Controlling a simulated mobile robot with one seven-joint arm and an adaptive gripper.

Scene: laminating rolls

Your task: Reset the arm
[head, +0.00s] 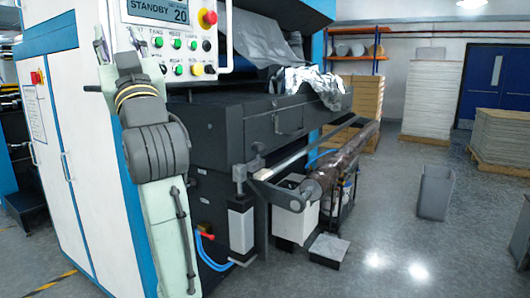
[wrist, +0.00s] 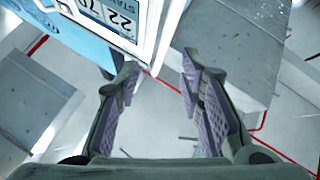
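My gripper (wrist: 158,72) is open in the wrist view, its two purple-padded fingers spread well apart with nothing between them. Beyond the fingers there is pale floor, and the laminating machine's display panel (wrist: 118,20) shows rotated at the top. In the head view my arm (head: 155,140) stands raised at the left, in front of the white and blue machine cabinet (head: 60,150).
The control panel (head: 172,38) has a STANDBY screen and a red stop button. The dark laminating machine (head: 225,130) carries a brownish roll (head: 345,160) at its front. A grey bin (head: 435,192) and stacked pallets (head: 433,95) stand right. Floor between the roll and bin is clear.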

